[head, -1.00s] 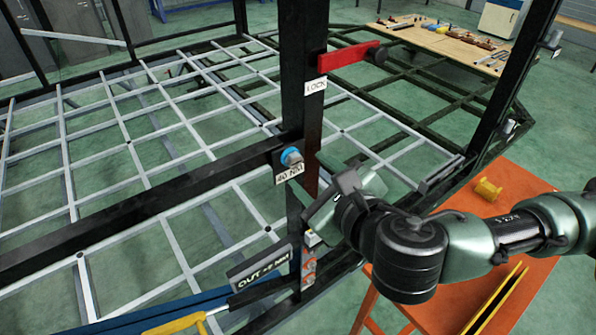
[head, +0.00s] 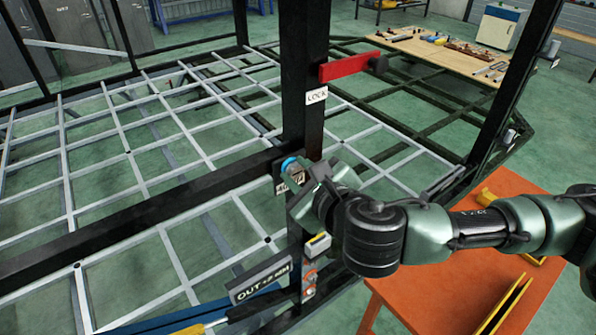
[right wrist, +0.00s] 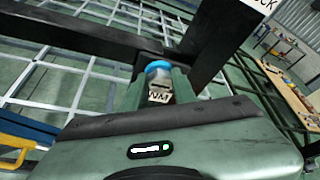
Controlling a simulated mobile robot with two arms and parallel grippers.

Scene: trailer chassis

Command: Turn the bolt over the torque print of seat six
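The bolt (head: 290,163) has a blue ring and sits on the black beam beside the upright post. Its print (head: 290,185) is partly covered by my right gripper (head: 303,174) in the head view. In the right wrist view the bolt's blue ring (right wrist: 158,67) and grey head (right wrist: 160,86) show between the two green fingers of my right gripper (right wrist: 159,82), with part of the print, "NM" (right wrist: 158,97), below. The fingers stand close on either side of the bolt; I cannot tell whether they touch it. My left gripper is not in view.
A red lever (head: 350,66) with a LOCK label (head: 317,95) is on the post above. An OUT plate (head: 264,279) is low beside the post. An orange table (head: 440,285) stands at the right, a wooden workbench (head: 440,54) behind.

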